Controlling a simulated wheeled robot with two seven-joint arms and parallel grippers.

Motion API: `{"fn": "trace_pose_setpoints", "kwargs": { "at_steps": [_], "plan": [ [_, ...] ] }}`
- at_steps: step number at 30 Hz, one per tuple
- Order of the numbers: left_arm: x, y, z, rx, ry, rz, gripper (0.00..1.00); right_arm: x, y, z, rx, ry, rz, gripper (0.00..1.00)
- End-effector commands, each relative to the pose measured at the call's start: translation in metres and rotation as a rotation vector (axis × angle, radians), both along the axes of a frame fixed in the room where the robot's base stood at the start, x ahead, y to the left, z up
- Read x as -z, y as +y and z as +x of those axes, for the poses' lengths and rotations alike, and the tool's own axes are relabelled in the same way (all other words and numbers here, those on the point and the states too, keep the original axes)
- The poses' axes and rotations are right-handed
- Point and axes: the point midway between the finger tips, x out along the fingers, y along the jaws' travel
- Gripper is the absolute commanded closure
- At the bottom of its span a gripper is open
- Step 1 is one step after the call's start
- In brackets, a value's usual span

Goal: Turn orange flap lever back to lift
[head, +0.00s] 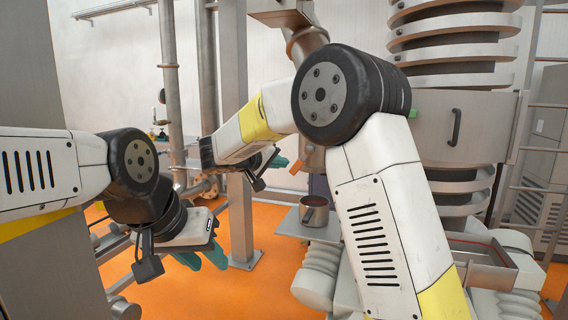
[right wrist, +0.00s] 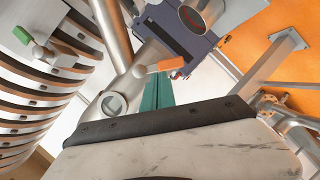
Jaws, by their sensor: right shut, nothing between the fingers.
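The orange flap lever (right wrist: 170,64) shows in the right wrist view, on a pale round hub in front of a metal pipe. In the head view a small orange spot (head: 297,167) beside my right gripper may be the same lever. My right gripper (head: 272,161) is shut and empty. Its teal fingers (right wrist: 157,88) lie together, with their tips close to the lever's underside in the right wrist view; I cannot tell whether they touch. My left gripper (head: 204,260) hangs low at the left, its teal fingers apart with nothing between them.
A green-handled lever (right wrist: 22,36) and a ringed metal column (right wrist: 40,85) stand at the left of the right wrist view. A blue-grey housing (right wrist: 165,32) is behind the orange lever.

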Motion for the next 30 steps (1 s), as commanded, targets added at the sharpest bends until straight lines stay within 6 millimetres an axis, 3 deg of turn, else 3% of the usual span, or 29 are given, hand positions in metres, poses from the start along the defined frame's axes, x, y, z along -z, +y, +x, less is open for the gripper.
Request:
{"fn": "trace_pose_setpoints", "kwargs": {
  "at_steps": [1, 3, 9, 22, 30],
  "plan": [
    [0.0, 0.0, 0.0, 0.0, 0.0, 0.0, 0.64, 0.0, 0.019, 0.006, -0.023, -0.036, -0.02, 1.0],
    [0.0, 0.0, 0.0, 0.0, 0.0, 0.0, 0.64, -0.002, 0.038, 0.012, -0.043, -0.081, -0.038, 1.0],
    [0.0, 0.0, 0.0, 0.0, 0.0, 0.0, 0.64, -0.005, 0.062, 0.019, -0.072, -0.142, -0.056, 1.0],
    [0.0, 0.0, 0.0, 0.0, 0.0, 0.0, 0.64, -0.004, 0.058, 0.024, -0.071, -0.142, -0.057, 1.0],
    [0.0, 0.0, 0.0, 0.0, 0.0, 0.0, 0.64, 0.003, 0.034, 0.064, -0.068, -0.141, -0.057, 1.0]
  ]
}}
